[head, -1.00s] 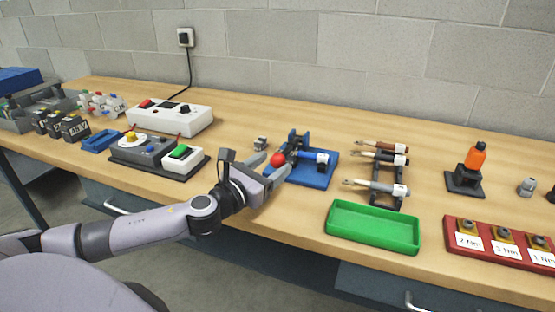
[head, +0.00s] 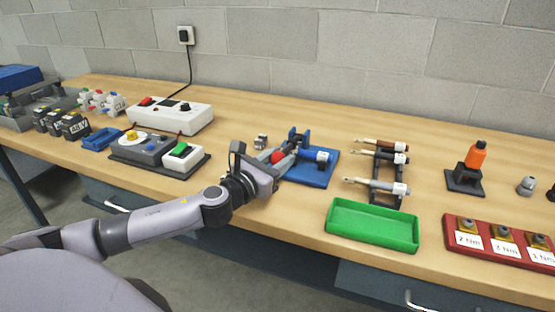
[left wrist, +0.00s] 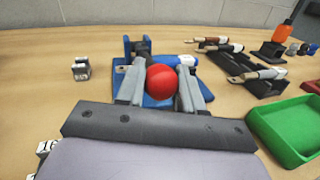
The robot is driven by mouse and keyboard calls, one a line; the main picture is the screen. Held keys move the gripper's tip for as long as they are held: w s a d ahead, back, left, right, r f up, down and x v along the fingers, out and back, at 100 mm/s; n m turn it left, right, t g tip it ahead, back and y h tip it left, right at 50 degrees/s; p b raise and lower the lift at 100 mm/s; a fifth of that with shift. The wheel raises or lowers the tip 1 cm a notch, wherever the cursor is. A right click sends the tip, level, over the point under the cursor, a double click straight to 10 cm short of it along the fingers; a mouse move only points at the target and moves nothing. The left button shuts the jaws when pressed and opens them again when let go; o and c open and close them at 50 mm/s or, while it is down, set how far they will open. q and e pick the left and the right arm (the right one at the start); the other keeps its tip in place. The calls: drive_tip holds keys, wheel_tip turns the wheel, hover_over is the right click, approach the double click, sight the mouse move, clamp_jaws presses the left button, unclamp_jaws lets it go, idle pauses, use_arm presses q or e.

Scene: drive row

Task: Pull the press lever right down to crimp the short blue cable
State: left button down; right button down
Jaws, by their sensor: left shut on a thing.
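The press stands on a blue base plate (head: 318,178), and its lever ends in a red ball knob (head: 278,157). My left gripper (head: 281,162) is shut on the red knob, and the left wrist view shows the ball (left wrist: 162,78) between the two fingers. The lever reaches low toward the front; its shaft is mostly hidden by my gripper. The short blue cable (head: 310,154), with a white label, lies at the press head; its inner end is hidden. My right gripper is in neither view.
A rack (head: 385,185) with several cables stands right of the press, behind a green tray (head: 372,242). A small metal block (head: 261,142) lies left of the press. A grey control box (head: 150,149) stands further left. Bare table lies in front of the press.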

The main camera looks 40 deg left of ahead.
use_arm(q)
drive_tip(key=shift+s+d+f+b, duration=0.15)
drive_tip(key=shift+f+b, duration=0.3)
drive_tip(key=shift+f, duration=1.2)
drive_tip(key=c, duration=0.7)
unclamp_jaws()
drive_tip(key=shift+f, duration=0.1)
drive_tip(key=shift+r, duration=0.2)
drive_tip(key=shift+s+a+b, duration=0.15)
drive_tip(key=shift+s+b, duration=0.05)
drive_tip(key=shift+s, duration=1.6)
drive_tip(key=shift+s+a+b, duration=0.15)
drive_tip(key=shift+s, duration=1.6)
drive_tip(key=shift+c, duration=0.4)
